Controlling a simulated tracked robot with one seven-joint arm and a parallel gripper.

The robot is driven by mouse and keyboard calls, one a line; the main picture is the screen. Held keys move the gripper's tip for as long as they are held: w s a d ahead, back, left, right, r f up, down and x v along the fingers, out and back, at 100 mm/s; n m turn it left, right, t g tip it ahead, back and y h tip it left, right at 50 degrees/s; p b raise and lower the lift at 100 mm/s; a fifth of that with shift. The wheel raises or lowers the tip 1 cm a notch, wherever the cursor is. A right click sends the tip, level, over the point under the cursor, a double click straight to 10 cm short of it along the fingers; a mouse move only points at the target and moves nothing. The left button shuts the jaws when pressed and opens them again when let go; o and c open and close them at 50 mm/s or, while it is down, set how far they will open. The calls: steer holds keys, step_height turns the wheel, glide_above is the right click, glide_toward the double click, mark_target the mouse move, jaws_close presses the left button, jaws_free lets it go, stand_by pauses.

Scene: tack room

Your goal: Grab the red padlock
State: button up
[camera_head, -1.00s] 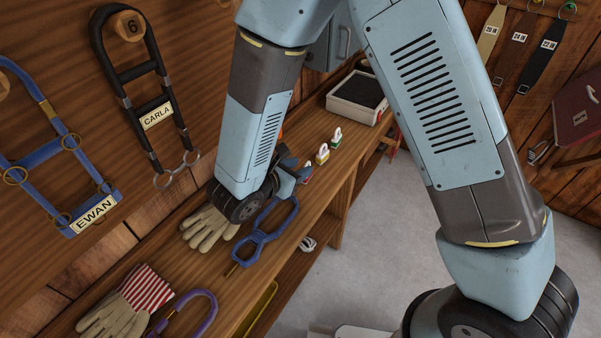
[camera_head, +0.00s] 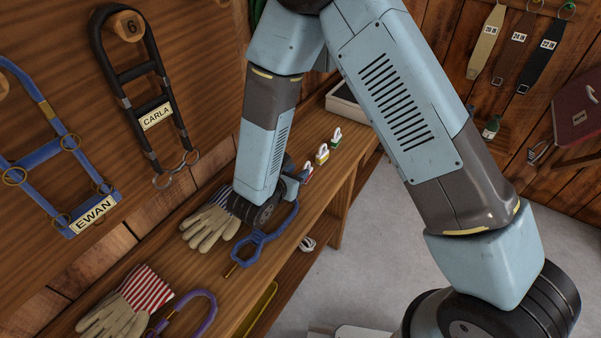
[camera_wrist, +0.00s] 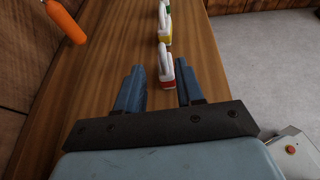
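The red padlock (camera_wrist: 167,78) stands on the wooden bench top, with its pale shackle up. It is nearest in a row of three, with the yellow padlock (camera_wrist: 165,38) and the green padlock (camera_wrist: 163,12) behind it. In the head view the red padlock (camera_head: 308,171) shows just right of my gripper. My gripper (camera_wrist: 159,73) is open and empty. In the wrist view the red padlock appears between its two blue fingertips, closer to the right one. I cannot tell whether it is fully between them in depth. My arm hides most of the gripper in the head view.
Gloves (camera_head: 211,223), a blue looped item (camera_head: 262,246) and a purple hook (camera_head: 204,309) lie on the bench. An orange handle (camera_wrist: 66,20) is at upper left in the wrist view. A tray (camera_head: 346,106) stands farther along. The bench edge drops to grey floor at right.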

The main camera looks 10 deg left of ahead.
steer(key=x, duration=0.3)
steer(key=shift+w+d+r, duration=0.15)
steer(key=shift+w+d, duration=0.2)
steer(key=shift+w, duration=0.05)
steer(key=shift+w+d+f, duration=0.15)
steer(key=shift+w+f, duration=0.15)
steer(key=shift+w, duration=0.35)
jaws_close()
